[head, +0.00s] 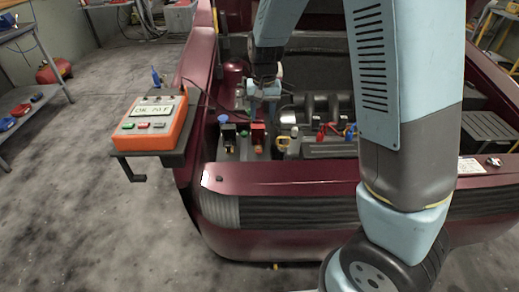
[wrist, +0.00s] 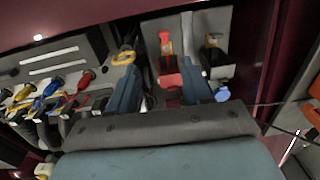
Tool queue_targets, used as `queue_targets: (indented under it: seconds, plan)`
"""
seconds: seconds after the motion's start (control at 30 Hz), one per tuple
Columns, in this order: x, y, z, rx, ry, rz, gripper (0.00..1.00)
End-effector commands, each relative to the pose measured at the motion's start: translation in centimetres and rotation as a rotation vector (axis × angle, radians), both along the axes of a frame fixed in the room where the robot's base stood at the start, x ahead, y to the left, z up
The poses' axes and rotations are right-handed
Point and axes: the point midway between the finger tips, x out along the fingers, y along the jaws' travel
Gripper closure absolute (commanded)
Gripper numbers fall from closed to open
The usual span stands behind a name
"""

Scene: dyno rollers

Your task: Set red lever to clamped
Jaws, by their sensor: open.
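The red lever (head: 258,134) stands in the open engine bay of the dark red car, in the head view. In the wrist view the red lever (wrist: 171,78) shows as a red block with a narrower red tip, in front of a grey plate (wrist: 156,28). My gripper (head: 263,95) is above and close to it in the head view. In the wrist view my gripper (wrist: 160,72) is open, with one pale blue finger on each side of the red lever. I cannot tell whether either finger touches it. The lever's lower part is partly hidden.
A blue-capped part (wrist: 222,93) stands right of the red lever, near my right finger. A yellow ring handle (wrist: 123,57) lies left, near the other finger. Red, blue and yellow connectors (head: 335,132) sit further right. An orange control box (head: 151,128) stands left of the car.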

Motion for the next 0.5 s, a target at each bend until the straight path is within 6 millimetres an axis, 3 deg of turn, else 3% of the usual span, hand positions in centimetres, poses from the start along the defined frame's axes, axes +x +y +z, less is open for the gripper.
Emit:
queue_targets:
  seconds: [0.2,0.5]
  plan:
    - [0.6,1.2,-2.1,-0.027,0.014,0.002,0.51]
    - [0.5,1.2,-5.3,-0.030,0.017,0.001,0.51]
